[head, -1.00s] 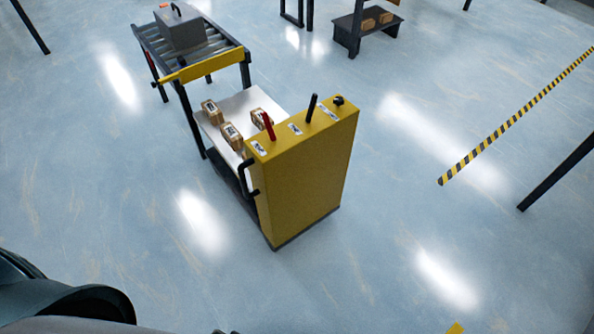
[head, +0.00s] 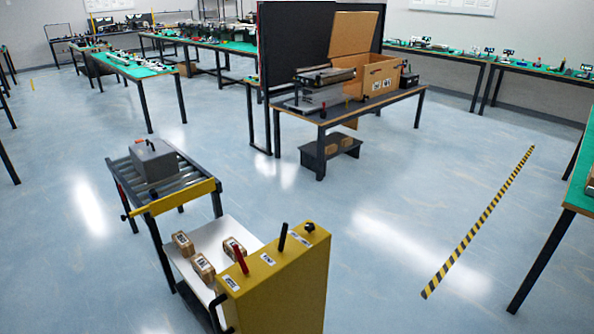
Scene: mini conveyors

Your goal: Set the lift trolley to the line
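The yellow lift trolley (head: 285,284) stands in the lower middle of the head view. Its top panel carries a red lever (head: 241,260), a black lever (head: 283,236) and a black knob (head: 309,227). Its white platform (head: 234,228) bears several small brown boxes (head: 202,266). The platform sits beside the near end of a short roller conveyor (head: 184,180), below its rollers. A yellow bar (head: 187,196) crosses that end. A grey case (head: 154,160) with a dark handle lies on the rollers. Neither of my grippers shows.
A dark workbench (head: 340,116) with a large open cardboard box (head: 378,82) stands beyond, with a low dark step (head: 330,150) by it. Green-topped tables (head: 130,68) line the back and right. A yellow-black floor stripe (head: 480,220) runs on the right. The floor between is clear.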

